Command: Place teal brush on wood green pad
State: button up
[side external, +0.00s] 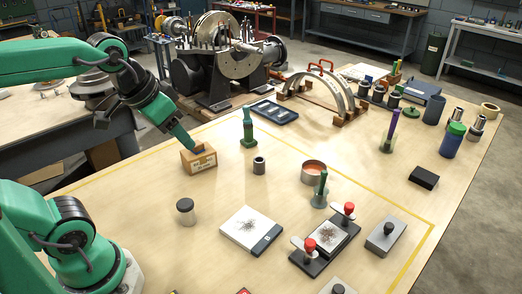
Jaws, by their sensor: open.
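A slim teal-green upright piece (321,186), which looks like the teal brush, stands on a small greyish base right of the table's middle. A darker green upright piece (248,128) stands on a green foot farther back. I cannot tell for certain which piece is the wood green pad.
A grey cylinder (259,166) and a round copper-toned tin (313,172) stand between. A lidded jar (186,211), a white tray (250,230) and red-knobbed clamps (325,240) lie in front. A large metal casing (215,70) stands behind. Bare tabletop lies around the block.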

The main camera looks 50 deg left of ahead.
jog(key=s+f, duration=0.2)
jog(key=shift+s+d+f, duration=0.25)
jog(key=shift+s+f, duration=0.05)
